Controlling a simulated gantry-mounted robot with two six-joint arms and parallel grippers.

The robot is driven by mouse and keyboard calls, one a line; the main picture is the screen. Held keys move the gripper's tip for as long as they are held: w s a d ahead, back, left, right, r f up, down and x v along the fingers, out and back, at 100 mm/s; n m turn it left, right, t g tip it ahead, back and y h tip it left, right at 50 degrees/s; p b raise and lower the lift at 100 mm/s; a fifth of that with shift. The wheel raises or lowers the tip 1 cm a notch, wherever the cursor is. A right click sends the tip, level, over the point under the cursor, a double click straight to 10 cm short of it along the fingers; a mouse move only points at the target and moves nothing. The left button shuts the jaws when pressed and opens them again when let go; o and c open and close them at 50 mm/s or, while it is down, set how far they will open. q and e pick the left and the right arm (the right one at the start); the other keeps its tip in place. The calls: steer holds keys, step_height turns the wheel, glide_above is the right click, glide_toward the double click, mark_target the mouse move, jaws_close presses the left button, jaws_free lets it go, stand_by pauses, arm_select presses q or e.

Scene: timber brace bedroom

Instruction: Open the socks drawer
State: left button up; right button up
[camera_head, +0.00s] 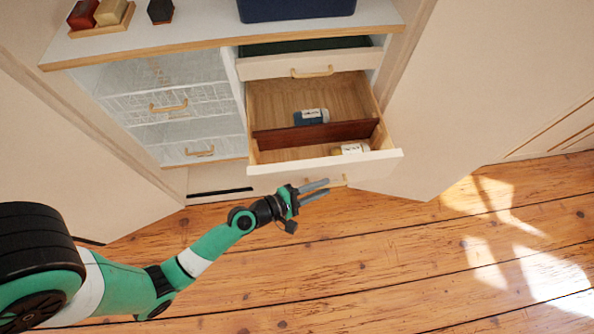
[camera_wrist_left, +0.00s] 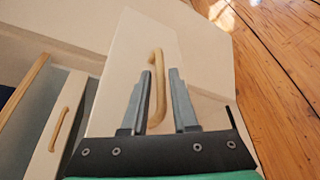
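The lower right drawer (camera_head: 325,165) is pulled well out of the cabinet in the head view. A brown divider (camera_head: 315,134) crosses it. A dark blue rolled item with a white label (camera_head: 311,117) lies behind the divider, and a pale labelled item (camera_head: 350,149) lies in front. My left gripper (camera_head: 327,188) is at the drawer's front. In the left wrist view, the drawer's wooden handle (camera_wrist_left: 158,62) shows between the gripper's two fingers (camera_wrist_left: 161,75), which stand apart. I cannot tell whether either finger touches it. My right gripper is not in view.
The drawer above (camera_head: 306,64) is slightly open, showing a dark green inside. Wire-patterned drawers (camera_head: 175,105) are at left. The white cabinet top (camera_head: 205,22) holds a blue bin (camera_head: 295,8) and small blocks. Open wooden floor (camera_head: 400,260) lies in front.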

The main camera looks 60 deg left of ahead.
arm_select(q)
steer(key=v, duration=0.9)
steer(key=shift+b, duration=0.4)
